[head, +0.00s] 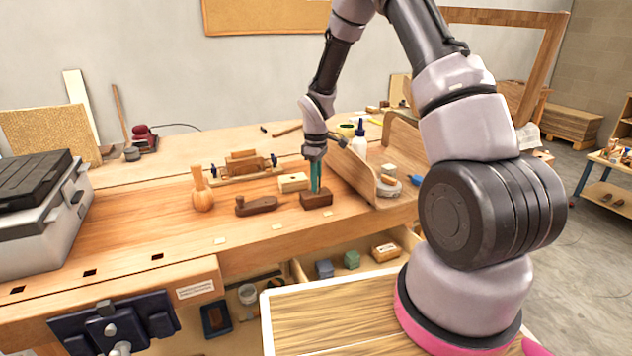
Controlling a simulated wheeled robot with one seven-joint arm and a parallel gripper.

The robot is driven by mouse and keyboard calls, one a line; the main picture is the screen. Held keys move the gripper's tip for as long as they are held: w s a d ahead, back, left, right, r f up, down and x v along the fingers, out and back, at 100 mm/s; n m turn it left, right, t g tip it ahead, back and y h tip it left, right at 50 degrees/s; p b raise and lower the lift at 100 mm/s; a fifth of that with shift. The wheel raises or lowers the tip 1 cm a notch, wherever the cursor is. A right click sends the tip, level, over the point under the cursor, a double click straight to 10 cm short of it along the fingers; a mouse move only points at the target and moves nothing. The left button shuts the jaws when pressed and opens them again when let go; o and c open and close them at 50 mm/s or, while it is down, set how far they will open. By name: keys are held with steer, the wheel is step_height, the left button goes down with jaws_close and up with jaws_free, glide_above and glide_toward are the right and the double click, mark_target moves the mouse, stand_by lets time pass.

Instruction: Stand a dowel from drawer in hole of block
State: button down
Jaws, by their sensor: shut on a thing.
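My gripper (315,186) points straight down over the bench, its teal fingers upright. It is shut on a slim piece, taken as the dowel, which the fingers hide almost entirely. A dark brown block (317,200) sits on the bench right under the fingertips. The tips reach its top; whether the dowel is in a hole there cannot be told, and no hole is visible. A lighter wooden block (293,183) lies just behind and left. The open drawer (300,268) below the bench front holds a blue block, a green block and a wooden box.
A wooden plane (256,206) and a round-bellied wooden mallet (202,190) stand left of the blocks. A curved wooden lamination (356,172) and a white glue bottle (360,140) stand close on the right. The bench (120,225) is clear toward the front left.

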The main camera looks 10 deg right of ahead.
steer(key=shift+f, duration=0.3)
stand_by(0.4)
steer(key=shift+c, duration=1.7)
jaws_free()
steer(key=shift+r, duration=0.1)
steer(key=shift+r, duration=3.9)
